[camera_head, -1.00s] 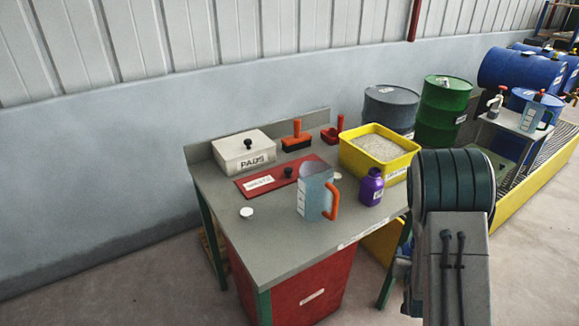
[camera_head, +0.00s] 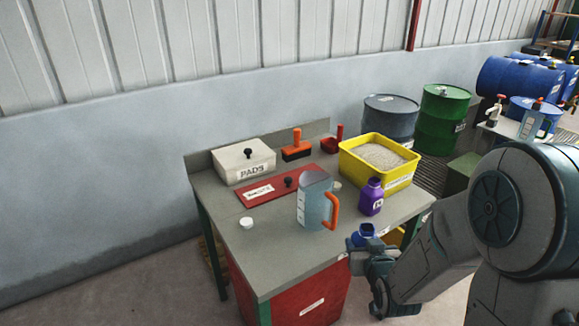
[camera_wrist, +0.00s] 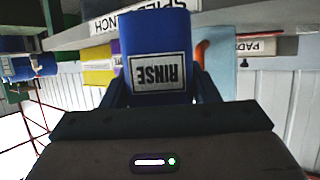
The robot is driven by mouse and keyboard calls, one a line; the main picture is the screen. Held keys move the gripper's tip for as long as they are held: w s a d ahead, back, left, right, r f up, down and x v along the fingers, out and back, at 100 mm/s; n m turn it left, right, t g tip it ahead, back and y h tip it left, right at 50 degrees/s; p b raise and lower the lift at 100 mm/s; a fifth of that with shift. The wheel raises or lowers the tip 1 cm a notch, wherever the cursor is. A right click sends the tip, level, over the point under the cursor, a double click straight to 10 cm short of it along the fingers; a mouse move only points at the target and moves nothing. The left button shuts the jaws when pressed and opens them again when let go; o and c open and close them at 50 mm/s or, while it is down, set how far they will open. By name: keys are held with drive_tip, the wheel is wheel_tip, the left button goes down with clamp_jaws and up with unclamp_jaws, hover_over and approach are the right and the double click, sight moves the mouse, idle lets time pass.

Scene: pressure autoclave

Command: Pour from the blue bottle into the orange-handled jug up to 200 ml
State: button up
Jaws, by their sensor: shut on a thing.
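The blue bottle (camera_head: 363,233) is held in my gripper (camera_head: 362,250) at the table's front right edge. In the wrist view the bottle (camera_wrist: 158,50) fills the middle between the fingers, and its RINSE label appears upside down. My gripper (camera_wrist: 158,90) is shut on it. The jug (camera_head: 314,203), grey-blue and see-through with an orange handle (camera_head: 334,210) on its right side, stands upright on the table, left of and behind the bottle. The bottle and jug are apart. The liquid level in the jug is too small to read.
A purple bottle (camera_head: 371,197) stands just right of the jug. Behind are a yellow tub of granules (camera_head: 395,182), a red mat (camera_head: 262,190), a white PADS box (camera_head: 228,158) and orange-handled tools (camera_head: 297,150). A white cap (camera_head: 247,222) lies front left.

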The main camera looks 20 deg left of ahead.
drive_tip(key=s+a+r+n+g+y, duration=0.2)
drive_tip(key=s+a+r, duration=0.3)
drive_tip(key=a, duration=0.5)
drive_tip(key=s+a+r+n+g+y, duration=0.1)
drive_tip(key=s+a+r+n+y, duration=0.2)
drive_tip(key=a+r, duration=0.7)
drive_tip(key=shift+s+a+r+n+g+y, duration=0.3)
drive_tip(key=shift+s+a+n+g+y, duration=0.1)
drive_tip(key=shift+s, duration=0.45)
